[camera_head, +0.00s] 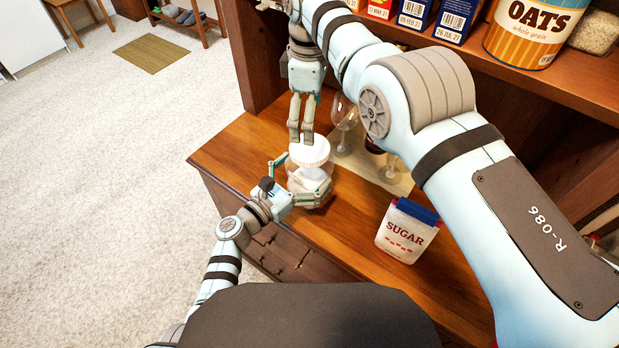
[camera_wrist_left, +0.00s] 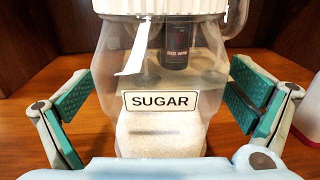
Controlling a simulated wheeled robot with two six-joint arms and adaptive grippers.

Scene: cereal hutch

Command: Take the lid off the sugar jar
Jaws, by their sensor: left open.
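The sugar jar (camera_wrist_left: 160,75) is clear, with a SUGAR label and white sugar in its lower part. It stands on the wooden counter. Its white ribbed lid (camera_head: 312,152) is on the top, also seen in the left wrist view (camera_wrist_left: 180,8). My right gripper (camera_head: 301,140) points down just above or at the lid, fingers close together; contact is unclear.
A sugar packet (camera_head: 403,235) with a blue top stands right of the jar. Glasses (camera_head: 344,112) stand on a pale mat (camera_head: 370,172) behind it. Boxes and an oats canister (camera_head: 533,28) sit on the shelf above. My right arm hides part of the hutch.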

